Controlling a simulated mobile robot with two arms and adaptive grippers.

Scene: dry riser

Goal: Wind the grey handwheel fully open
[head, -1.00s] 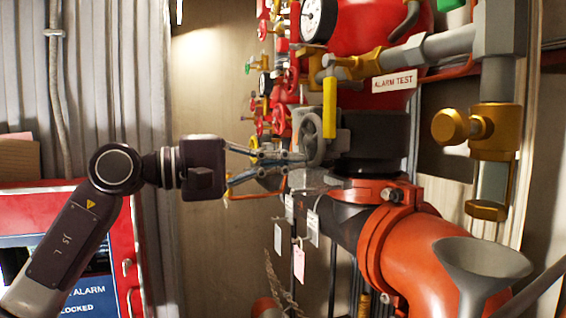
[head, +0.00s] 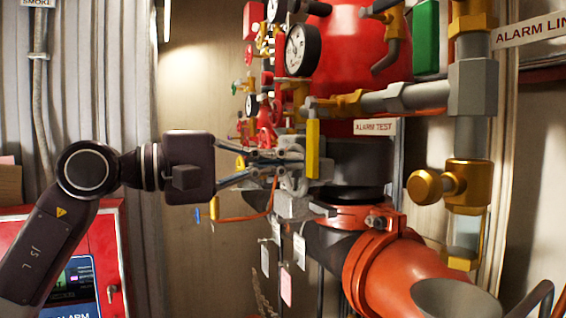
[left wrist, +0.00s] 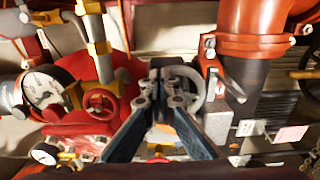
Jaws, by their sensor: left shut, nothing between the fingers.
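The grey handwheel (head: 298,183) stands on the valve body left of the black pipe section, partly hidden by my left fingers in the head view. My left gripper (head: 288,158) reaches in from the left with its fingertips at the wheel. In the left wrist view the curved rim of the handwheel (left wrist: 203,90) shows behind and right of the fingertips (left wrist: 165,82). The fingers are shut with nothing between them, overlapping the wheel; whether they touch it I cannot tell. My right gripper is in neither view.
A yellow lever (head: 313,150) stands just right of the wheel. A pressure gauge (head: 299,49) and several red valve wheels crowd above and behind. An orange pipe (head: 385,270) runs below right. Paper tags (head: 286,285) hang under the wheel.

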